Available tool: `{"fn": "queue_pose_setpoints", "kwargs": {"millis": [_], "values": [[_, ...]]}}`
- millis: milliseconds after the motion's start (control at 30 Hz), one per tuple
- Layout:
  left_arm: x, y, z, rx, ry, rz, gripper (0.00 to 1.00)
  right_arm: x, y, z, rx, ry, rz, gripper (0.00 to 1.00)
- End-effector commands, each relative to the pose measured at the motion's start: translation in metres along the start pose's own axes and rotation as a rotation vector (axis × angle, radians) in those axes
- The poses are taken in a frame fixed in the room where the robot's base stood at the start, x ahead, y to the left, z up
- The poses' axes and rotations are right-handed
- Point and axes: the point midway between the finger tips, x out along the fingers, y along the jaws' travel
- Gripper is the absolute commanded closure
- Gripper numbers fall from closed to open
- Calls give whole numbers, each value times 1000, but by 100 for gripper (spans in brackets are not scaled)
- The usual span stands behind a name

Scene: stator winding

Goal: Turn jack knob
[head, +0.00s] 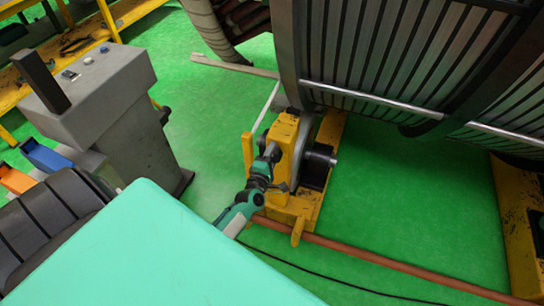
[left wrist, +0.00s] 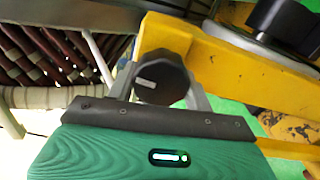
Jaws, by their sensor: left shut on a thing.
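The jack knob (left wrist: 160,78) is a dark faceted knob in front of a yellow jack frame in the left wrist view. In the head view the yellow jack (head: 285,140) stands on the floor below the big stator. My left gripper (left wrist: 165,80) is shut on the knob, with one grey finger on each side of it. In the head view my left gripper (head: 268,160) is at the near left side of the jack, and the knob is hidden there. My right gripper is in neither view.
The large ribbed stator (head: 400,60) fills the upper right, above the jack. A grey control console (head: 100,90) stands at the left, by a yellow shelf (head: 90,40). An orange-brown pipe (head: 380,258) and a black cable run along the green floor. Open floor lies right of the jack.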

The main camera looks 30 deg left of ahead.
Motion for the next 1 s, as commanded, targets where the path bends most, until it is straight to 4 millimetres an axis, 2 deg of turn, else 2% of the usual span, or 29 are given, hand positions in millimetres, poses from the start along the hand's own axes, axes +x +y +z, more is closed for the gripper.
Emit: {"fn": "queue_pose_setpoints", "kwargs": {"millis": [300,800,833,933,1000], "values": [[0,-2,0,-107,0,-1,71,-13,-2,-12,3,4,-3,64],[0,-1,0,-125,0,-2,71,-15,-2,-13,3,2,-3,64],[0,-1,0,-125,0,-2,45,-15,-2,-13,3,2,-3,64],[0,-1,0,-125,0,-1,27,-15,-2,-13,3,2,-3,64],[0,-1,0,-124,0,-1,27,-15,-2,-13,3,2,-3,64]]}}
